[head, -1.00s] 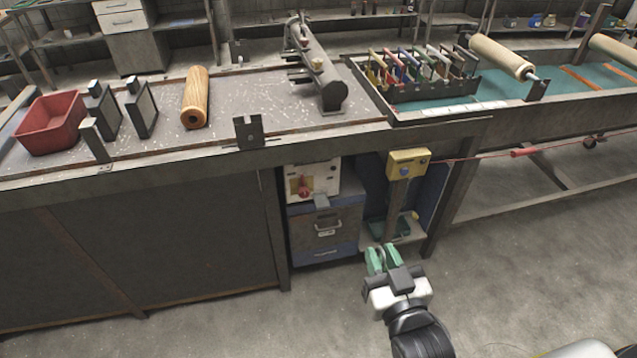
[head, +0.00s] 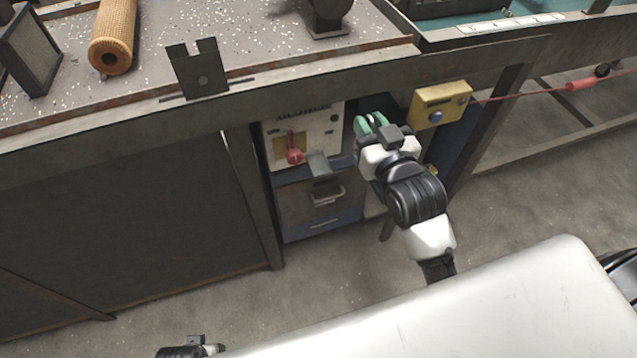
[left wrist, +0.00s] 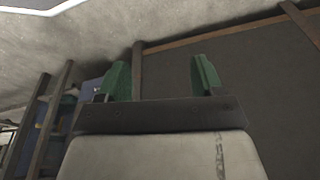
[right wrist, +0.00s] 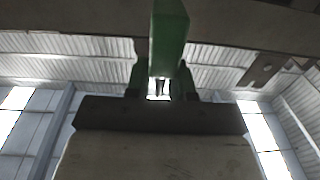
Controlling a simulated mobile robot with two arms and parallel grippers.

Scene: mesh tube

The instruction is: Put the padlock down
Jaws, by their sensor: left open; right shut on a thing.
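My right gripper (head: 371,121) is up in front of the open bay under the bench, between the white switch panel and the yellow box. It is shut on a green block-like thing, which I take to be the padlock (right wrist: 170,32), seen between and beyond the fingers in the right wrist view. In the head view, the padlock cannot be told apart from the green fingers. My left gripper (left wrist: 160,80) is open and empty, its fingers wide apart; part of that arm shows at the bottom edge of the head view.
The white panel (head: 325,127) has a red rotary handle (head: 294,150). A grey tilted plate (head: 320,166) stands before the blue-grey drawer cabinet (head: 312,205). A yellow box (head: 441,104) with a blue button is close right of the gripper. The bench edge (head: 290,91) overhangs above.

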